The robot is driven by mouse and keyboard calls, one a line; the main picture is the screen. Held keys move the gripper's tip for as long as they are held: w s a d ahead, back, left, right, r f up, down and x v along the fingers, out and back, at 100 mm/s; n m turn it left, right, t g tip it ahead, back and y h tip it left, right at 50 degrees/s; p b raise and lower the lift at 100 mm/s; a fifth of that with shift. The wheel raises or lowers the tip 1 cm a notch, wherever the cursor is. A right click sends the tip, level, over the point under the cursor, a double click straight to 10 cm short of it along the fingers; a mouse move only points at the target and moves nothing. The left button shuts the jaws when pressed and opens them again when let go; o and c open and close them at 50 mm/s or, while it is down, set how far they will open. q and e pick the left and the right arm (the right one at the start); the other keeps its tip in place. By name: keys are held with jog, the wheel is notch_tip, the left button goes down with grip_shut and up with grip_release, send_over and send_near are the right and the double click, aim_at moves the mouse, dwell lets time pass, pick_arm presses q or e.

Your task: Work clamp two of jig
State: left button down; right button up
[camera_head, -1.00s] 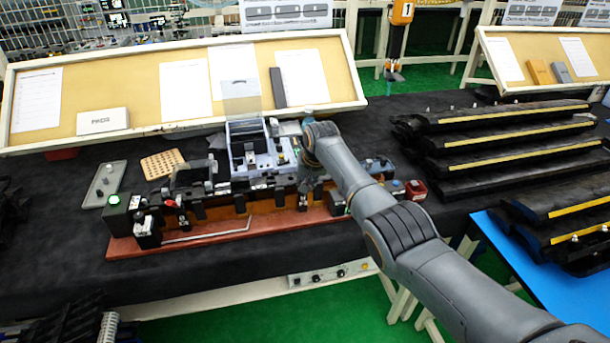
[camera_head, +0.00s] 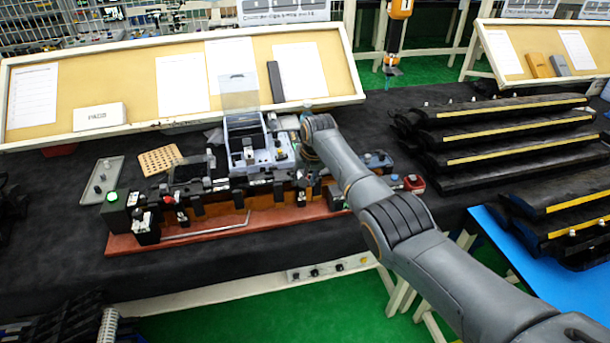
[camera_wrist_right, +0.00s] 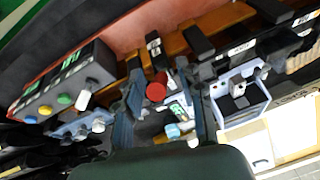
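The jig is a long red-brown base (camera_head: 215,233) on the black-covered table, with a row of black clamps along its front edge. One clamp (camera_head: 145,224) stands at its left end and another (camera_head: 302,190) near its right half. Which one is clamp two I cannot tell. My right gripper (camera_wrist_right: 163,110) hangs over the jig's right half, its tip mostly hidden in the head view. In the right wrist view its two blue-grey fingers look apart, with a red knob (camera_wrist_right: 157,90) showing between them. Contact is unclear. My left gripper is out of view.
A blue-grey bin (camera_head: 262,158) stands behind the jig's middle. A grey tray (camera_head: 101,180) and a perforated tan block (camera_head: 160,160) lie at left. A black box with a green light (camera_head: 112,197) sits at the jig's left end. Black ribbed trims (camera_head: 500,138) fill the right side.

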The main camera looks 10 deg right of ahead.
jog(key=v, duration=1.2)
jog(key=shift+d, duration=0.1)
